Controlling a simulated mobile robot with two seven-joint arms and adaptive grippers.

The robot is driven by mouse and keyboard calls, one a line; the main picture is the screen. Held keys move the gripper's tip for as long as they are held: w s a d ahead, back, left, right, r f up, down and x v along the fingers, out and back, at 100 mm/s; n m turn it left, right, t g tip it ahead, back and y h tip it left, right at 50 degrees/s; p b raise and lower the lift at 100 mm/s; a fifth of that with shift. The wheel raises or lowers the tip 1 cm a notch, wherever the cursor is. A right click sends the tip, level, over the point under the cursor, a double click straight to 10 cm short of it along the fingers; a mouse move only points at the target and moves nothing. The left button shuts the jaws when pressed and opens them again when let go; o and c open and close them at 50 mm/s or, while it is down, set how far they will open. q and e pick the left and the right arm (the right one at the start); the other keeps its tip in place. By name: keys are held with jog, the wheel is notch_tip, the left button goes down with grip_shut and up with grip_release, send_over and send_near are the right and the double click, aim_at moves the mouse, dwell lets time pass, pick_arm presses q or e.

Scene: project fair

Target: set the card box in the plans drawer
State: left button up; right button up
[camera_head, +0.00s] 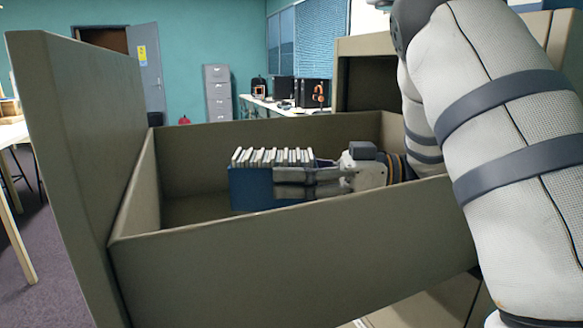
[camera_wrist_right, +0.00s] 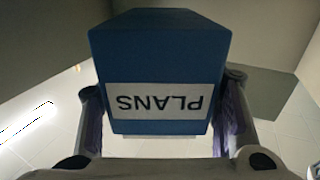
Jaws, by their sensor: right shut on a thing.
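The card box (camera_head: 250,188) is blue, with a row of white cards showing along its open top. In the right wrist view it shows a white label reading PLANS upside down (camera_wrist_right: 160,50). My right gripper (camera_head: 282,183) is shut on the card box, one finger on each side. The plans drawer (camera_head: 300,252) is pulled open, with its tall front panel at the left. The box is upright within the drawer's walls in the head view. The near wall hides its lower edge, so I cannot tell whether it touches the drawer floor. My left gripper is not in view.
The drawer's cabinet (camera_head: 365,46) stands at the right behind my right arm. The drawer floor left of the box (camera_head: 195,208) is clear. A grey filing cabinet (camera_head: 217,92) and a white table (camera_head: 262,104) stand farther back. Another table (camera_head: 12,133) is at the far left.

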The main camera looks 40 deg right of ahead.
jog(key=o, duration=1.4)
jog(key=shift+r, duration=0.75)
jog(key=v, duration=0.7)
jog(key=shift+s+d+f, duration=0.15)
jog(key=shift+s, duration=0.05)
